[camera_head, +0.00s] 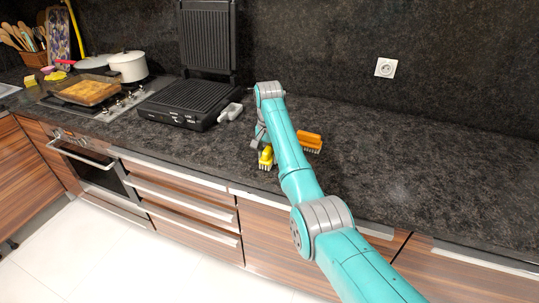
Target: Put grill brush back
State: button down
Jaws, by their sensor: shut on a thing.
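A small yellow brush (266,158) with pale bristles hangs at the tip of my gripper (262,146), close to the front edge of the counter. My gripper is shut on it. My arm hides part of the gripper, and the fingers are small in this view. An orange brush (312,140) with pale bristles sits on the dark counter, just right of my arm, which partly covers it. I cannot tell from this view which of the two is the grill brush.
An open black contact grill (187,101) stands left of my gripper, with a light grey handle (230,112) at its right side. Farther left are a hob with a baking dish (88,91) and a white pot (128,66). The dark counter (420,175) to the right is clear.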

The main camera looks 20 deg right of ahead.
jog(key=c, duration=0.7)
grip_release()
jog(key=shift+f, duration=0.1)
jog(key=shift+o, duration=0.2)
